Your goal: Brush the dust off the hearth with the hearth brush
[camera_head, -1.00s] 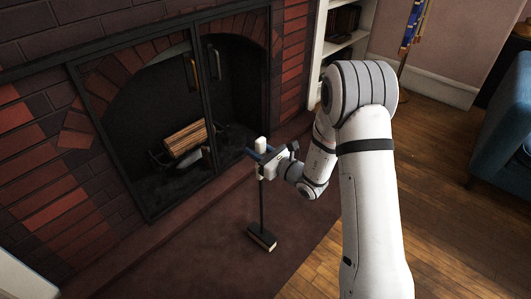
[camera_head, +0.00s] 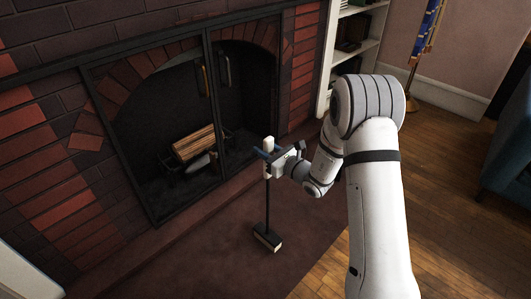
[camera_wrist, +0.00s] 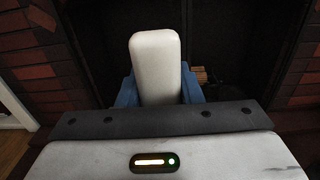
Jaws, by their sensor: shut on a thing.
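The hearth brush (camera_head: 267,205) has a white handle top, a thin dark shaft and a dark head with a pale lower edge. My gripper (camera_head: 268,154) is shut on its upper handle, and the brush hangs nearly upright. In the wrist view the white handle (camera_wrist: 156,62) stands between the blue fingers of my gripper (camera_wrist: 157,88). The brush head is at or just above the dark reddish hearth (camera_head: 215,250); I cannot tell whether it touches. No dust can be made out on the hearth.
The brick fireplace (camera_head: 60,215) stands behind the hearth, with dark-framed doors (camera_head: 209,110) and a stack of logs (camera_head: 195,143) inside. A bookshelf (camera_head: 357,50) is at the back right. Wooden floor (camera_head: 450,225) lies open to the right, with a blue armchair (camera_head: 510,165) at the edge.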

